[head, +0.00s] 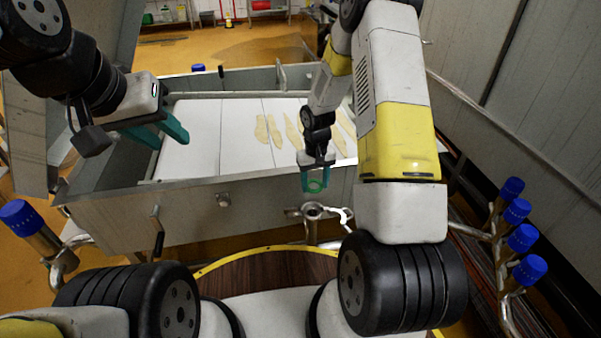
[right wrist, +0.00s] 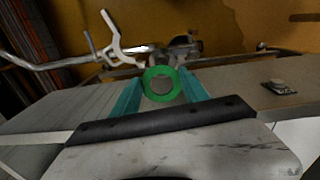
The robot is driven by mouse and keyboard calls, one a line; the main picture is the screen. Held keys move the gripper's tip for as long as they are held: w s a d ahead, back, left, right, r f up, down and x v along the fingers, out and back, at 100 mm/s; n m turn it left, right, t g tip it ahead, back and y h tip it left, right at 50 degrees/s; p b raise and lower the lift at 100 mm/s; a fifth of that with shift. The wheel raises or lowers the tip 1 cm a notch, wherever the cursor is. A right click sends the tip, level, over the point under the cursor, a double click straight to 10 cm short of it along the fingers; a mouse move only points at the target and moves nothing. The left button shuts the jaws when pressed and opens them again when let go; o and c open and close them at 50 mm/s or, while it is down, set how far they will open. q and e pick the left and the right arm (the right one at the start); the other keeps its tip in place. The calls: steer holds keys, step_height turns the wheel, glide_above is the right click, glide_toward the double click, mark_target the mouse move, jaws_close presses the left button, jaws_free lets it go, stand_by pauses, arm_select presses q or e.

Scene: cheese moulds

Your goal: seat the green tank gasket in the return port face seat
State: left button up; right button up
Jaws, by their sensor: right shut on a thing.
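The green tank gasket (head: 315,190) is a ring held upright between the teal fingertips of my right gripper (head: 315,182). In the right wrist view the gasket (right wrist: 162,99) shows face-on, with a finger of my right gripper (right wrist: 162,87) on each side. A round metal port (head: 313,211) on a pipe stands just below the gasket in the head view, apart from it. In the right wrist view its fitting is partly hidden behind the gasket, so I cannot see its face seat clearly. My left gripper (head: 168,136) is open and empty over the left end of the vat.
A long steel vat (head: 190,210) with several pale strips inside lies behind the port. A white open clamp (head: 345,215) sits right of the port. Pipes with blue caps (head: 522,238) stand at the right, another blue-capped one (head: 18,218) at the left.

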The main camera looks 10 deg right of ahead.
steer(key=shift+n, duration=0.3)
step_height(320, 180, down, 5)
steer(key=shift+w+a+r, duration=0.1)
steer(key=shift+a, duration=0.05)
steer(key=shift+s+f, duration=0.2)
steer(key=shift+f, duration=2.7)
steer(key=shift+f, duration=1)
